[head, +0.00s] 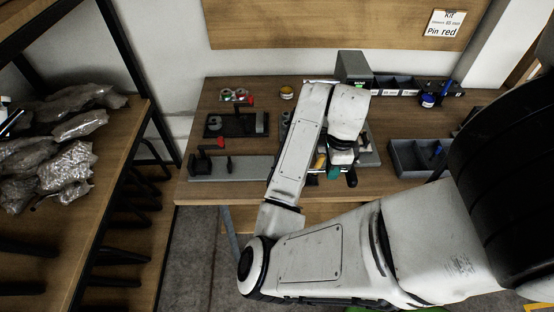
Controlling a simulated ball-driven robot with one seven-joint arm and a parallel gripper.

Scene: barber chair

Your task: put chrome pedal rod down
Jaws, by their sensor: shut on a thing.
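My gripper (342,157) is over the front middle of the wooden workbench (235,94), below the white wrist of my arm. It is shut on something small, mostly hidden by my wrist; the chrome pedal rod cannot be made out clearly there. Close around the gripper show a grey tray or fixture (370,158), a green piece (333,173), a dark handle (351,178) and a yellow piece (320,162). I cannot tell whether the held thing touches the bench or the fixture.
A black fixture (228,125) and a grey plate with a black clamp (235,168) stand at the bench's left. A grey open bin (408,160) is at right. Small bins (400,84) and a blue roll (428,100) are behind. A shelf with bags (70,155) is far left.

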